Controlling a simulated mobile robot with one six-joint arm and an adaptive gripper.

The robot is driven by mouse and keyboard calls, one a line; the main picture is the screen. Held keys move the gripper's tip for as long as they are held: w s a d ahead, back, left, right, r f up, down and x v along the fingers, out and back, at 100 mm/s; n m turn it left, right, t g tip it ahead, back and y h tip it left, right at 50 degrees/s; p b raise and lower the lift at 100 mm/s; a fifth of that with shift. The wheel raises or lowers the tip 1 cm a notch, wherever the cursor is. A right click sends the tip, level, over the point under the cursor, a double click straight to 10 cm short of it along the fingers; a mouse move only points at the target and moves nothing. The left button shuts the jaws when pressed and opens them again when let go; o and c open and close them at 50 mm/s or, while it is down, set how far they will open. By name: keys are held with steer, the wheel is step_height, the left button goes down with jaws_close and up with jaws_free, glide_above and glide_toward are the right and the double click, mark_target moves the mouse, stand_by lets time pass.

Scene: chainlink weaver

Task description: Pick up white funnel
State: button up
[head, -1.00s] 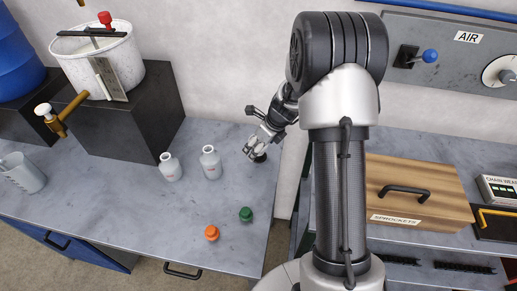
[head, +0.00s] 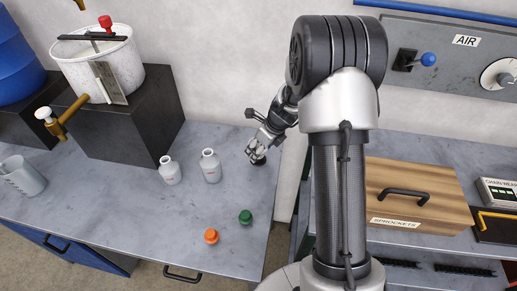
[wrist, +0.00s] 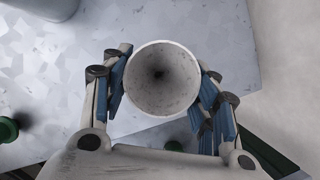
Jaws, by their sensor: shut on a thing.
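The white funnel (wrist: 160,98) shows in the wrist view with its wide round mouth facing the camera and a dark hole in the middle. My gripper (wrist: 165,74) is shut on it, with one blue-padded finger on either side of the rim. In the head view my gripper (head: 258,148) is low over the right back end of the grey bench. The funnel is hard to make out there, mostly hidden by the fingers. Whether its spout touches the bench cannot be seen.
Two pale bottles (head: 210,166) stand left of my gripper. A green cap (head: 245,217) and an orange cap (head: 211,236) are nearer the front. A clear beaker (head: 22,177) and a white bucket (head: 98,60) on a black block are further left. The wall is close behind.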

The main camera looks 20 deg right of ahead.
step_height(320, 180, up, 20)
steer(key=p, duration=0.8)
